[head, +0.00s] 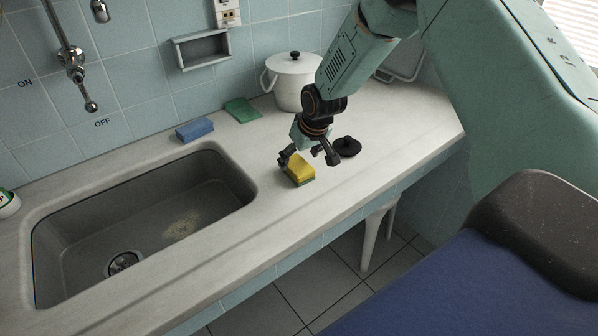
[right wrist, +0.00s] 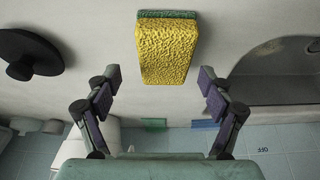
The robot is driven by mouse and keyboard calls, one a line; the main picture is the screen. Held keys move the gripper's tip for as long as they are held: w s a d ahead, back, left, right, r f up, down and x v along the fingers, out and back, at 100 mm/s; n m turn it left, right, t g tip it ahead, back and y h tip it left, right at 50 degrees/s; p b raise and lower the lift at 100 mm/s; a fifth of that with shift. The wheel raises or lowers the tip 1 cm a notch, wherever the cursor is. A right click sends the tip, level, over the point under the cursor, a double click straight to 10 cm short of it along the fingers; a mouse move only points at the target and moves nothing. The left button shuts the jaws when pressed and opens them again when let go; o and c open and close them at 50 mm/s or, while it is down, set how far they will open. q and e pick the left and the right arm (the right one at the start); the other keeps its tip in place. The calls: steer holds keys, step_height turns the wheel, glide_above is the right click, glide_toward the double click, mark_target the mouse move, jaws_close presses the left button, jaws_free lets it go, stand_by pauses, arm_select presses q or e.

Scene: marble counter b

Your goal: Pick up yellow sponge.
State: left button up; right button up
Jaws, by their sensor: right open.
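The yellow sponge (head: 300,172) with a green underside lies on the marble counter, to the right of the sink. In the right wrist view the sponge (right wrist: 166,48) shows at the top middle, ahead of the fingers. My right gripper (head: 308,160) is open and just above the sponge, its fingers on either side of it in the head view. In the right wrist view the gripper (right wrist: 160,84) has its fingers wide apart with nothing between their tips. I cannot tell if any finger touches the sponge. My left gripper is not in view.
A black lid (head: 347,147) lies right beside the gripper. A white pot (head: 291,84) stands behind, near the wall. A green cloth (head: 241,110) and a blue sponge (head: 194,130) lie at the back. The sink (head: 150,215) opens to the left. The counter front is clear.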

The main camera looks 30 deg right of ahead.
steer(key=shift+b+x, duration=0.3)
steer(key=shift+x, duration=0.65)
steer(key=shift+w+a+f, duration=0.2)
steer(key=shift+a+f, duration=0.1)
steer(key=shift+f, duration=0.15)
steer(key=shift+a, duration=0.1)
steer(key=shift+s+r, duration=0.15)
steer(key=shift+s, duration=0.1)
steer(key=shift+w, duration=0.1)
steer(key=shift+c, duration=1.4)
steer(key=shift+w, duration=0.1)
steer(key=c, duration=0.8)
